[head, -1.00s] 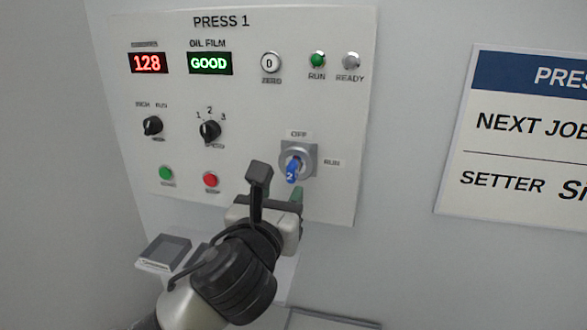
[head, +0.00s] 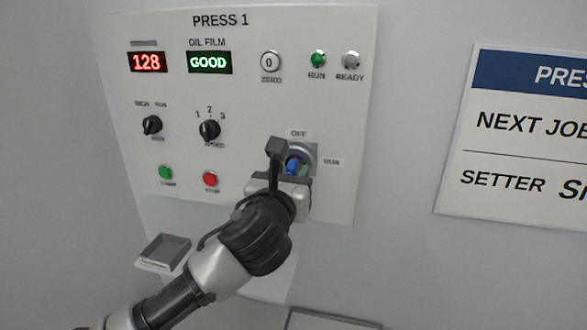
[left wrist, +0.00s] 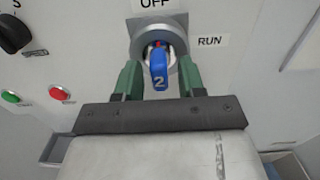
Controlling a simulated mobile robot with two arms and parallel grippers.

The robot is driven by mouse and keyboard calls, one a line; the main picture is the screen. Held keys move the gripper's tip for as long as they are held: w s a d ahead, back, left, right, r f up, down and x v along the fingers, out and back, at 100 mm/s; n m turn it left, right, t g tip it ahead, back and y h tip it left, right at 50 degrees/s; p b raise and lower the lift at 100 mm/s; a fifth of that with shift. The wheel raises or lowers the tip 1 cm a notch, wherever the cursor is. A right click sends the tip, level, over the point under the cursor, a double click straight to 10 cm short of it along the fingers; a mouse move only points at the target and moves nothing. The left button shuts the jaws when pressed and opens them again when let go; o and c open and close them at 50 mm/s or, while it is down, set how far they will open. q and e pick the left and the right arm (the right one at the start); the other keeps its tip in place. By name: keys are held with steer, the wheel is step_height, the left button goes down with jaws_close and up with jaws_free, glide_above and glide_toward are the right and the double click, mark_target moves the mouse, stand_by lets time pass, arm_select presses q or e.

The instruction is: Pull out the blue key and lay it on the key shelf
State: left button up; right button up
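The blue key (left wrist: 159,72), marked 2, sits in the round metal lock switch (left wrist: 146,42) on the panel, between the OFF and RUN labels. Its blue handle points downward. In the head view the key (head: 292,166) is partly hidden by my left gripper (head: 290,172). In the left wrist view the green fingers of my left gripper (left wrist: 160,78) are apart, one on each side of the key's handle, with visible gaps. A small grey tray (head: 163,252) juts out below the panel at left; I cannot tell whether it is the key shelf. My right gripper is not in view.
The PRESS 1 panel (head: 240,110) has knobs, buttons and lit displays reading 128 and GOOD. A red button (head: 210,179) is left of my gripper. A pale ledge (head: 268,285) lies below my arm. A sign (head: 520,130) hangs at right.

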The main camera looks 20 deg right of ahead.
arm_select(q)
jaws_close()
steer(key=shift+s+a, duration=0.15)
steer(key=shift+s, duration=0.05)
steer(key=shift+s+a, duration=0.2)
steer(key=shift+s, duration=0.1)
steer(key=shift+p+v, duration=0.7)
steer(key=shift+v, duration=0.5)
steer(key=shift+p+v, duration=0.7)
steer(key=shift+v, duration=1.8)
steer(key=shift+f, duration=0.1)
